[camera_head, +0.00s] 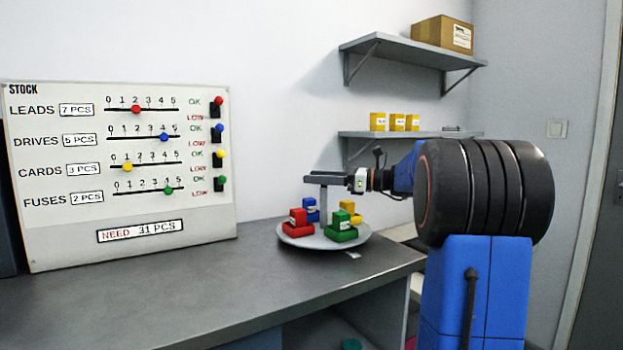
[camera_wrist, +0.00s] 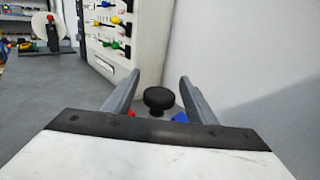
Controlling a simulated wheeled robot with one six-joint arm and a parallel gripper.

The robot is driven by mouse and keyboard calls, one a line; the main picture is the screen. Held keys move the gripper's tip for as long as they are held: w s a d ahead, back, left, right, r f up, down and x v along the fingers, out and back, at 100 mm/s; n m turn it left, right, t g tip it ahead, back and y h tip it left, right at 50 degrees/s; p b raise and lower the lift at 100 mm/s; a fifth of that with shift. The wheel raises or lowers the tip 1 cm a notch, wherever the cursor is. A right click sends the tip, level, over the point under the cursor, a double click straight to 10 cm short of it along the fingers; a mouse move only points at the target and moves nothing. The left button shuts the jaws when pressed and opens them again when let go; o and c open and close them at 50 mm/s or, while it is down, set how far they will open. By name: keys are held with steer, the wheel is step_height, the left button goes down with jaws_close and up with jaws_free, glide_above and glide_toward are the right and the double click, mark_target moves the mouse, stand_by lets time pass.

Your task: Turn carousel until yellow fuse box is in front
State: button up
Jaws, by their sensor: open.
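A round grey carousel (camera_head: 315,242) stands on the dark counter with a post at its middle. It bears a red fuse box (camera_head: 298,222), a blue one (camera_head: 311,210), a green one (camera_head: 342,234) and a yellow one (camera_head: 347,206). Red and green are on the near side in the head view; yellow is behind green, partly hidden, at the right rear. My gripper (camera_head: 318,178) is open above the carousel. In the wrist view its fingers stand either side of a black knob (camera_wrist: 159,97), with bits of red (camera_wrist: 131,113) and blue (camera_wrist: 180,117) below.
A stock board (camera_head: 125,215) with coloured sliders stands on the counter at left. Two wall shelves hold a cardboard box (camera_head: 442,33) and small yellow boxes (camera_head: 397,122). A white tag (camera_head: 353,255) lies before the carousel. The counter's front middle is clear.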

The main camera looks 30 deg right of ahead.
steer(key=shift+x, duration=1.05)
jaws_close()
